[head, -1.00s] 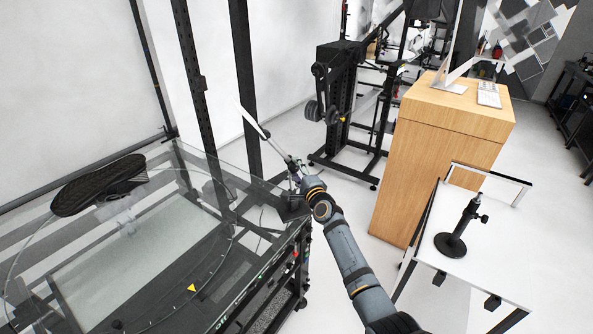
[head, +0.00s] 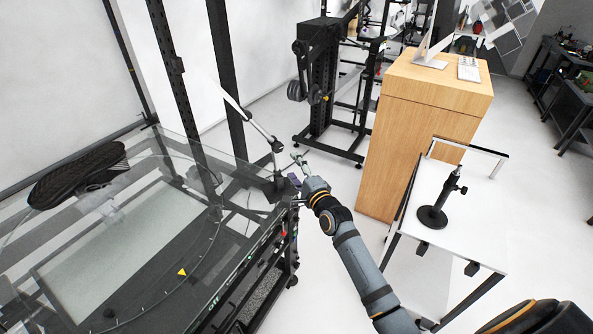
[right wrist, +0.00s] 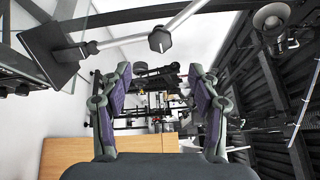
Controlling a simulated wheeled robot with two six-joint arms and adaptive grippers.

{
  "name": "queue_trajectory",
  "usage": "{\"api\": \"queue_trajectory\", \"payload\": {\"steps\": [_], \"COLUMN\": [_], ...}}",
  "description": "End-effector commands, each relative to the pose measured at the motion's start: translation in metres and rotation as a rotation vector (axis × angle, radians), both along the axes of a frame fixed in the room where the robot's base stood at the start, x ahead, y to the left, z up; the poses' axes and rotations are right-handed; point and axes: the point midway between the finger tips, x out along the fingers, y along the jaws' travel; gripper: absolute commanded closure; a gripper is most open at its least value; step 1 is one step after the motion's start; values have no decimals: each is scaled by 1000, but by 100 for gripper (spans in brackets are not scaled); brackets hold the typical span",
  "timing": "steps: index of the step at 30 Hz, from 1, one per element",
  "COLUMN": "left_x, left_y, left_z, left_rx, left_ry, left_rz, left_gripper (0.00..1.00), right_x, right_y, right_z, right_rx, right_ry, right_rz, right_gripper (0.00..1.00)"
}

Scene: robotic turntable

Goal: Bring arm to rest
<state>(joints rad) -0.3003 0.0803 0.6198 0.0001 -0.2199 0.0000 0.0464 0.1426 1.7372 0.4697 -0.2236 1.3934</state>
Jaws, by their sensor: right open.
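My right arm reaches up from the bottom of the head view. Its gripper (head: 299,169) is beside the right corner of the glass turntable table, near the foot of a jointed lamp-like arm (head: 262,130). In the right wrist view the gripper (right wrist: 158,95) is open, with its two fingers wide apart and nothing between them. My left gripper is not in view. A black shoe sole (head: 78,175) lies on its clear support above the turntable (head: 130,225).
A wooden cabinet (head: 420,140) with a monitor and keyboard stands to the right. A white side table (head: 470,215) holds a black stand (head: 440,200). A black weight rack (head: 320,85) is behind. White floor lies between the turntable table and the cabinet.

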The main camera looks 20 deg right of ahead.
Motion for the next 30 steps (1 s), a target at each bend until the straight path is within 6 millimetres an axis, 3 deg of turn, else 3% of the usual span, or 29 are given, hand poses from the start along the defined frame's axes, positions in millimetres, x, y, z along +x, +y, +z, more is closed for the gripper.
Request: {"api": "queue_trajectory", "payload": {"steps": [4,16,19,20,23,26,30], "left_x": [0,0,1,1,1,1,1], "left_y": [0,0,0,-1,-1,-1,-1], "left_z": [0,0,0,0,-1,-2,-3], "left_rx": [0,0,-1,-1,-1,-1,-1], "left_ry": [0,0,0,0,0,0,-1], "left_rz": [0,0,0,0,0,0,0], "left_gripper": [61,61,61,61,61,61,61], "right_x": [-11,-12,-12,-13,-20,-41,-93], "right_y": [-1,-1,-2,-3,-9,-18,-29], "right_z": [1,1,-10,-20,-77,-162,-276], "right_rx": [-1,0,-19,-37,-155,-340,-608], "right_ry": [0,-1,17,33,128,270,470], "right_rz": [1,1,-2,-5,-12,1,77], "right_gripper": [38,38,38,38,38,38,38]}}
